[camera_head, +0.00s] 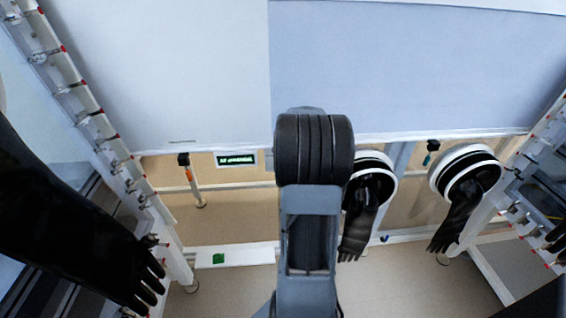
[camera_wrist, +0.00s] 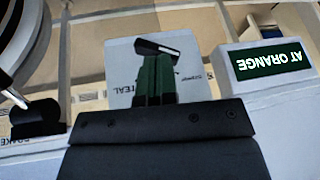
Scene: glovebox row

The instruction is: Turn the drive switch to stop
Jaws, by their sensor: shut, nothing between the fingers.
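In the wrist view a pale plate (camera_wrist: 118,72) stands ahead of my gripper, with the word TEAL at its lower left and a partly hidden label at its right. A dark lever-like piece (camera_wrist: 157,47) with a pale end lies across the plate, probably the switch handle. My gripper (camera_wrist: 158,72) is shut, its dark green fingers in front of the plate, just below this piece. I cannot tell whether they touch it. A display (camera_wrist: 271,59) right of the plate reads AT ORANGE, upside down. In the head view my arm hides the gripper and the plate.
Two glove ports with hanging black gloves (camera_head: 366,205) (camera_head: 460,205) are right of my arm in the head view. A large black glove (camera_head: 75,225) reaches in at left. A small display (camera_head: 236,160) is left of my arm. Floor shows below.

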